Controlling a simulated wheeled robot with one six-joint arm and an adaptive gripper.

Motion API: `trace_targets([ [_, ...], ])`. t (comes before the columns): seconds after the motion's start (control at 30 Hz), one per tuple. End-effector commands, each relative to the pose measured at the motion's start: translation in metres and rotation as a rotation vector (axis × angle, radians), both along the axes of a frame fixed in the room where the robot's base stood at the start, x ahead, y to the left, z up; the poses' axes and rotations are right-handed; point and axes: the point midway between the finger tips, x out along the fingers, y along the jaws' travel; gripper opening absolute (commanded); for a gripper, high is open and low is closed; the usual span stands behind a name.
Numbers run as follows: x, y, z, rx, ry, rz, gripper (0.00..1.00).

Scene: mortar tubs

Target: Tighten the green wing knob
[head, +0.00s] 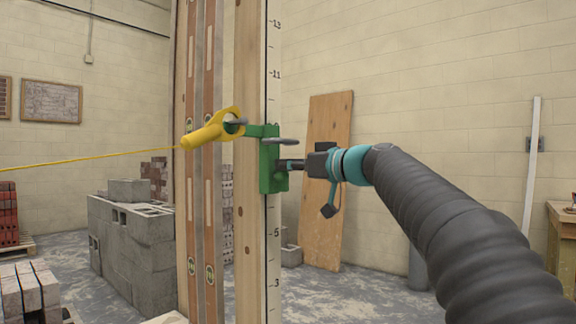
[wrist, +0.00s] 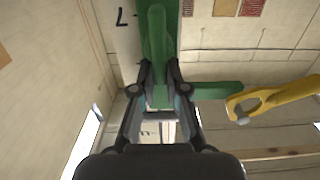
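A green clamp (head: 269,165) sits on an upright wooden post marked with numbers. In the wrist view, a long green piece that looks like the wing knob (wrist: 157,35) stands upright in front of the green clamp body. My gripper (head: 287,165) reaches the clamp from the right. In the wrist view, my gripper's two fingertips (wrist: 160,72) lie on either side of the green piece's lower part. Whether they press on it I cannot tell. A yellow line holder (head: 205,131) is hooked on the clamp's arm, and it also shows in the wrist view (wrist: 275,98).
A yellow string (head: 90,158) runs left from the holder. Grey blocks (head: 125,235) are stacked at left, with bricks (head: 30,290) in front. A wooden board (head: 325,180) leans on the wall behind my gripper. Open floor lies right of the post.

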Motion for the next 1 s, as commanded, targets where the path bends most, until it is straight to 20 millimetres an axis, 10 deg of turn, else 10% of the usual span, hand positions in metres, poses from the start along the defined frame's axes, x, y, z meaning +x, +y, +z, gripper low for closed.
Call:
trace_targets([
  [1.0, 0.011, -0.009, -0.003, 0.313, 0.4, -0.001, 0.0],
])
